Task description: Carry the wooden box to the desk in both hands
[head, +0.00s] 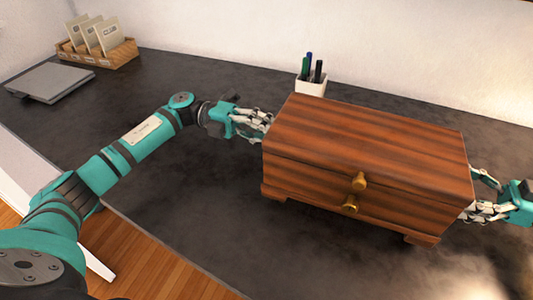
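The wooden box (368,147) is reddish brown with two brass knobs on its front and short feet. It shows over or on the dark desk (188,215); I cannot tell whether its feet touch the surface. My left gripper (266,124) is at the box's left end, its fingers against or very near that side. My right gripper (474,211) is at the lower right end, its fingertips partly hidden by the box. The fingers of both grippers look spread rather than closed together, but their contact with the box is not clear.
A white pen cup (311,87) with several pens stands behind the box near the wall. A closed grey laptop (50,82) and a wooden organizer (98,54) with cards are at the far left. The desk between them and the box is clear. The front edge runs diagonally.

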